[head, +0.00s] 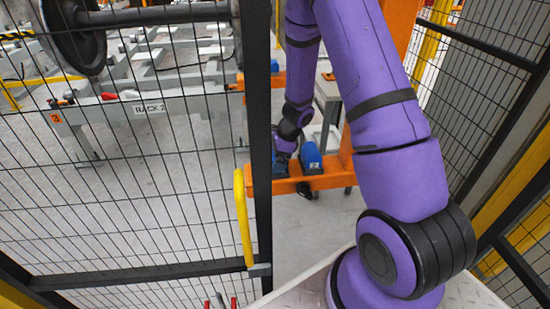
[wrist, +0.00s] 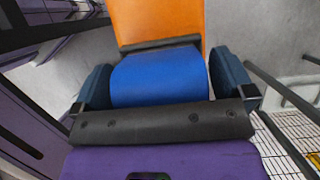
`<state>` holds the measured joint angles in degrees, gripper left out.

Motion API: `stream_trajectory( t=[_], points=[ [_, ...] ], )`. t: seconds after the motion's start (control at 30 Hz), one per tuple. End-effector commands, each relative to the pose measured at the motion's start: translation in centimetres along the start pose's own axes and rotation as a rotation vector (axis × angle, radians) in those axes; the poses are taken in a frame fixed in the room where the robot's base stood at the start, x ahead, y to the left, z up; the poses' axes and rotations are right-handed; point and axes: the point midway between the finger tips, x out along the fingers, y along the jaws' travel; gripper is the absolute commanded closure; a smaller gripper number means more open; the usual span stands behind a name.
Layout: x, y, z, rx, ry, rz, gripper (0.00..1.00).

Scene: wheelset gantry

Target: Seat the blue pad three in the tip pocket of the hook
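In the wrist view a blue pad (wrist: 160,76) lies between the two dark blue fingers of my gripper (wrist: 163,82). The fingers appear to touch its two sides. No number shows on this pad. Beyond it are a dark strip (wrist: 160,44) and the orange hook (wrist: 160,20). In the head view my gripper (head: 283,158) is low over the left, tip end of the orange hook arm (head: 320,183). The pocket there is hidden by the gripper and pad, so I cannot tell whether the pad rests in it.
Another blue pad (head: 311,157) with a white label stands on the hook just right of my gripper. A black mesh fence (head: 130,200) with a dark post (head: 257,130) and yellow handle (head: 243,218) stands left. Rack 2 (head: 150,108) with a wheelset is behind it.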

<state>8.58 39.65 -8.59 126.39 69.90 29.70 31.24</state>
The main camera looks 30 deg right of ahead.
Motion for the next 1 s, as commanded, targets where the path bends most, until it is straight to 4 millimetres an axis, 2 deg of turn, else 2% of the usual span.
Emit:
stream_trajectory(
  t=[0.13,0.23,0.7,1.0],
  points=[
    [-0.4,0.0,0.2,-0.001,0.0,-0.001,0.0],
    [-1.5,-0.1,0.2,-0.002,0.0,-0.003,0.0],
    [-10.2,0.0,0.1,-0.001,0.0,-0.003,0.0],
    [-12.8,0.2,0.6,-0.026,-0.003,-0.003,0.0]
  ],
)
